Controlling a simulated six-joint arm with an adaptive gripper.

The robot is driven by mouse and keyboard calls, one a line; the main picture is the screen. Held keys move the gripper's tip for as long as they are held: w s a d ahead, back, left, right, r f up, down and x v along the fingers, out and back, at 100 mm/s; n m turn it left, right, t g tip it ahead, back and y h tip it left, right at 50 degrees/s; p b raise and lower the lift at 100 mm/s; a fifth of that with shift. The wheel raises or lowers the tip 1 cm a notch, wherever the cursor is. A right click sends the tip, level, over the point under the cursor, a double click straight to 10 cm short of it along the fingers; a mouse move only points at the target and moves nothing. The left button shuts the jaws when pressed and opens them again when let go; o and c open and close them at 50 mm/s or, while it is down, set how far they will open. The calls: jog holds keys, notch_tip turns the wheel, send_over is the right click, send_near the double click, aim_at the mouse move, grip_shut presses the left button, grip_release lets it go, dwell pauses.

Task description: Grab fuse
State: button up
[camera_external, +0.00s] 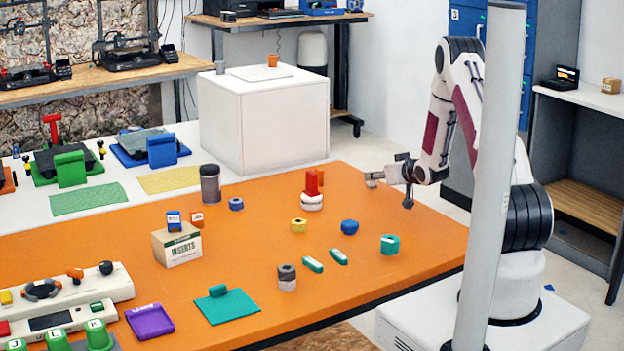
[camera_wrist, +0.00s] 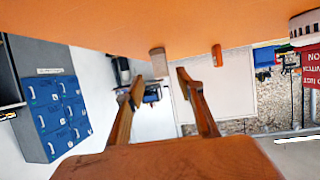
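My gripper (camera_external: 389,176) is at the back right edge of the orange table, and its fingers point left. In the wrist view, where the table appears at the top, the two fingers (camera_wrist: 158,87) are spread apart with nothing gripped. A small grey-tan upright piece (camera_wrist: 157,62) stands on the table just beyond the fingertips, in line with the gap and nearer the left finger. It may be the fuse, but no label shows. In the external view a small grey shape (camera_external: 371,181) by the fingertips seems to be this piece, partly covered by the gripper.
A red block on a white round base (camera_external: 312,202) and an orange peg (camera_wrist: 217,55) stand nearby. A blue piece (camera_external: 349,227), a yellow ring (camera_external: 298,225) and a teal holder (camera_external: 389,245) lie nearer the front. Bare table lies between them.

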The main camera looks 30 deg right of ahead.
jog(key=shift+x, duration=2.25)
jog(key=shift+w+a+r, duration=0.1)
grip_shut()
